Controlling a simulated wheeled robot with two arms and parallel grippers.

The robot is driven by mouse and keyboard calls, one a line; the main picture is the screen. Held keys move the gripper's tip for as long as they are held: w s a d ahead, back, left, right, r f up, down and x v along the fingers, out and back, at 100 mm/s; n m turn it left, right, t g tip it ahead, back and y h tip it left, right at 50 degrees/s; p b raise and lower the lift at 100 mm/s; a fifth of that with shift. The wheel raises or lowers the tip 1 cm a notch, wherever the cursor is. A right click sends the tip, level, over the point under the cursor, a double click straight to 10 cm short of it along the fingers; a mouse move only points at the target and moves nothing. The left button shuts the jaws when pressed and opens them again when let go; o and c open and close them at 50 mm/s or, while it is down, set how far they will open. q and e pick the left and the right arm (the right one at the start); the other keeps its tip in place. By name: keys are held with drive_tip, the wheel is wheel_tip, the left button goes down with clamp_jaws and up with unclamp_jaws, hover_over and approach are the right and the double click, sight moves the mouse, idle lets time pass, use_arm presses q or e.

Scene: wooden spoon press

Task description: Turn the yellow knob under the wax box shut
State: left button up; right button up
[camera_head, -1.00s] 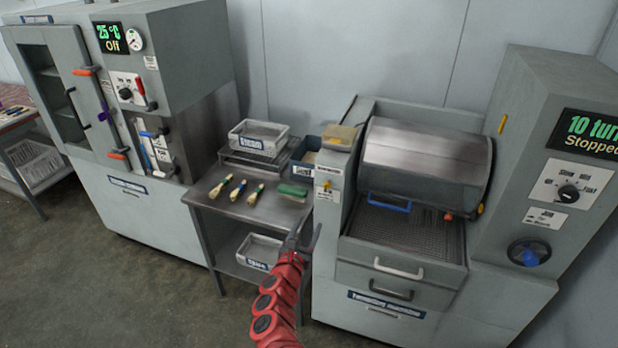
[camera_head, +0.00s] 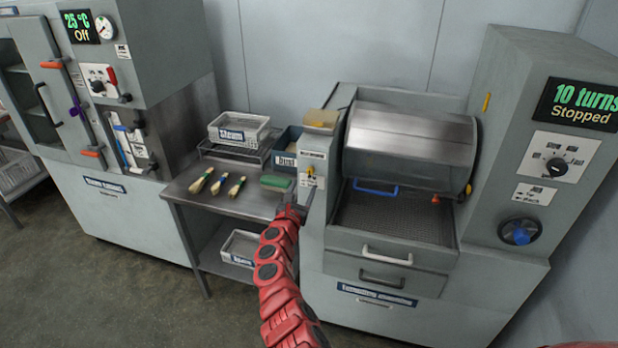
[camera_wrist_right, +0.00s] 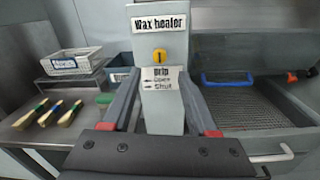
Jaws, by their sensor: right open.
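The yellow knob (camera_wrist_right: 159,55) is on the front of the grey wax heater post, under the "Wax heater" label (camera_wrist_right: 160,21) and above a "Drip / Open / Shut" plate (camera_wrist_right: 160,78). My right gripper (camera_head: 296,206) is open and empty, just in front of and below the knob. In the wrist view its fingers (camera_wrist_right: 160,92) stand on either side of the plate, with the knob between and beyond them. My left gripper is out of view.

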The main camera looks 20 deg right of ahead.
sight(310, 173)
drive_tip(key=b+x, duration=0.2)
drive_tip(key=x, duration=0.3)
drive_tip(key=shift+w+d+f+b, duration=0.1)
drive_tip(key=shift+w+d+b, duration=0.15)
drive_tip(key=shift+d+b, duration=0.05)
drive_tip(key=shift+w+d+r+b, duration=0.25)
drive_tip(key=shift+w+d+b, duration=0.15)
drive_tip(key=shift+w, duration=0.35)
clamp_jaws()
